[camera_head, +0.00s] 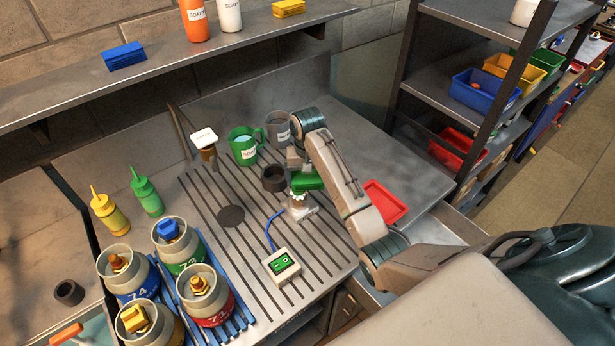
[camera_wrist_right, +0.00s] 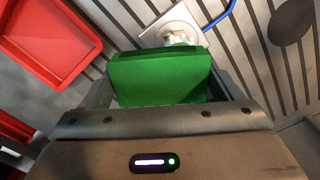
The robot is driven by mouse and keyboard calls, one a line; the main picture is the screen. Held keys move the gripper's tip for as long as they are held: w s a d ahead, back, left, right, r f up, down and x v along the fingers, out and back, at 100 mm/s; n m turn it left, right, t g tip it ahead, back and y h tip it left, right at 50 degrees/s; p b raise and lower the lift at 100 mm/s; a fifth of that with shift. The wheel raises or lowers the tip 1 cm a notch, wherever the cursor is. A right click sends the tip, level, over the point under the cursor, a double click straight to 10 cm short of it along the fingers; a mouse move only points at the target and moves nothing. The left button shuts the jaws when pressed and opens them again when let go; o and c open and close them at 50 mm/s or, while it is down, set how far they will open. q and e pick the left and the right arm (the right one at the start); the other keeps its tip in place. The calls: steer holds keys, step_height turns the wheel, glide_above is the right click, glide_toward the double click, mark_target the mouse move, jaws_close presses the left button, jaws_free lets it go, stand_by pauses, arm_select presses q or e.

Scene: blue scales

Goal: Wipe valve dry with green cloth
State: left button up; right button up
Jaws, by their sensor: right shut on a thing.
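My right gripper (camera_head: 303,172) is shut on the green cloth (camera_head: 307,182), a thick block-like pad. The cloth fills the space between the fingers in the right wrist view (camera_wrist_right: 162,78). Just below it is a small pale fitting (camera_head: 297,201) on a square plate with a blue cable; I cannot tell whether the cloth touches it. Brass valves top the blue cylinder (camera_head: 131,282) and the red cylinder (camera_head: 214,310). A blue block covers the top of the green cylinder (camera_head: 183,258), and a yellow block tops another cylinder (camera_head: 165,330). My left gripper is not in view.
A green display box (camera_head: 282,266) sits on the slatted counter. A green mug (camera_head: 243,149), grey mug (camera_head: 279,128) and dark cup (camera_head: 274,179) stand close behind the cloth. A red tray (camera_head: 384,203) lies to the right. Yellow (camera_head: 110,214) and green (camera_head: 147,194) bottles stand left.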

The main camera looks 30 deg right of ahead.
steer(key=shift+f, duration=0.6)
steer(key=shift+d, duration=0.1)
steer(key=shift+s+d+r, duration=0.1)
steer(key=shift+s+d, duration=0.3)
steer(key=shift+d, duration=0.3)
steer(key=shift+w+a, duration=0.4)
steer(key=shift+a, duration=0.45)
steer(key=shift+d, duration=0.15)
steer(key=shift+s+d+f, duration=0.2)
steer(key=shift+s+d, duration=0.3)
steer(key=shift+d, duration=0.15)
steer(key=shift+w+a+r, duration=0.1)
steer(key=shift+w+a, duration=0.15)
steer(key=shift+a, duration=0.5)
